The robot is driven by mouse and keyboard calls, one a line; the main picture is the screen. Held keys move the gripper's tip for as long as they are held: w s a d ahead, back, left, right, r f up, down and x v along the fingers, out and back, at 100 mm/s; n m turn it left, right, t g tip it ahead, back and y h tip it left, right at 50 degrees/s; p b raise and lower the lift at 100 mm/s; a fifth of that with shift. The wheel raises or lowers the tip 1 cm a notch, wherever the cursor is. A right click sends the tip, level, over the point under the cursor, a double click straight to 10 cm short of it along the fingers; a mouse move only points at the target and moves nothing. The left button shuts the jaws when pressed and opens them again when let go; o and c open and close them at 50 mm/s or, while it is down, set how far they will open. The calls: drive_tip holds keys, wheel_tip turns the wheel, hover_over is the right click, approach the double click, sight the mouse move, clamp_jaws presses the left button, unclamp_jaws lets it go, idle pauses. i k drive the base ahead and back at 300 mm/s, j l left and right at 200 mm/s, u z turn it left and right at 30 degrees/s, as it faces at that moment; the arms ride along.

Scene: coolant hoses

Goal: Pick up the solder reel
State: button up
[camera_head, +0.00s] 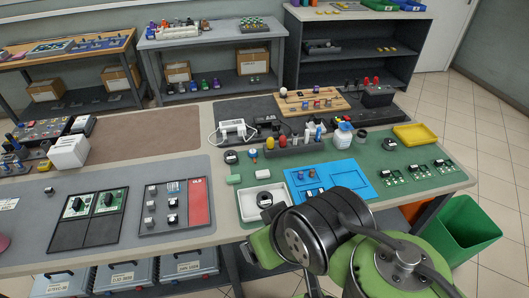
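I cannot tell for sure which object is the solder reel. A small dark round item (264,199) with a pale centre lies in the white tray (248,212) on the green mat. Two other small dark round items look similar: one (231,156) at the mat's left back and one (389,144) right of the white bottle. All are too small to identify. My green and black arm covers the front edge of the bench near the white tray. My gripper's fingers do not show.
A blue mat (350,178) with small parts lies right of the white tray. A white bottle (342,136), a yellow tray (415,135) and green circuit boards (419,171) stand around it. A green bin (464,232) is on the floor at right. The brown mat (150,137) is bare.

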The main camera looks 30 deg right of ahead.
sight(230, 155)
drive_tip(key=z, duration=0.35)
drive_tip(key=i+l+u, duration=0.1)
drive_tip(key=u, duration=0.4)
drive_tip(key=i+l+u, duration=0.1)
drive_tip(key=u, duration=0.4)
drive_tip(key=l+u, duration=0.15)
drive_tip(key=u, duration=0.35)
drive_tip(key=l+u, duration=0.2)
drive_tip(key=u, duration=0.25)
drive_tip(key=l+u, duration=0.2)
drive_tip(key=u, duration=0.3)
drive_tip(key=l+u, duration=0.15)
drive_tip(key=u, duration=0.35)
